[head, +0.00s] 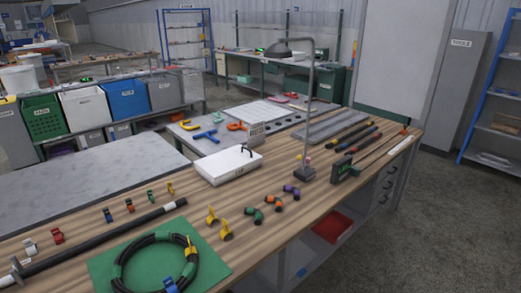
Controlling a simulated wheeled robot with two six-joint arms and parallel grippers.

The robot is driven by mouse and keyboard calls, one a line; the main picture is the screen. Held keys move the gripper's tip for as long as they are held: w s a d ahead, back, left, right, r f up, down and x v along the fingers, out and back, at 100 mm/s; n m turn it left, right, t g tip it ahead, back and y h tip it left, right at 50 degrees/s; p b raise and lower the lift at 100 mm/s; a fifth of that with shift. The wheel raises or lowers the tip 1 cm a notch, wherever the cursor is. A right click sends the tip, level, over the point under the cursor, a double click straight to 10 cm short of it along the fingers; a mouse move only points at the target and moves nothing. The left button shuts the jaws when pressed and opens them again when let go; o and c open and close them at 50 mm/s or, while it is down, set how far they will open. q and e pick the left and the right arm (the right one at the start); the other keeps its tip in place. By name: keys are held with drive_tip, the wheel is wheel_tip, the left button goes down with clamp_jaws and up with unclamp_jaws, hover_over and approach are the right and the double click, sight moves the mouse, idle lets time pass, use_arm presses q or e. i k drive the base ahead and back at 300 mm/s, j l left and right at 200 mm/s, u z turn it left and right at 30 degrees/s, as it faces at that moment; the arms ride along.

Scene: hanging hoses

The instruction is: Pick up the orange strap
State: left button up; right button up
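A small orange strap or clip (129,206) stands on the wooden workbench (255,225), in a row of small coloured pieces behind a long black hose (105,240). An orange-marked black fitting (268,201) lies farther right. At this size I cannot tell for certain which piece is the strap. Neither of my grippers is in view.
A black hose coil (118,275) with yellow and blue clips lies on a green mat (215,268) at the front. A white box (228,167) and a desk lamp (305,130) stand farther back. Yellow fittings (226,230) lie right of the coil.

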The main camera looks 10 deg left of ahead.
sight(129, 204)
drive_tip(key=u, duration=1.25)
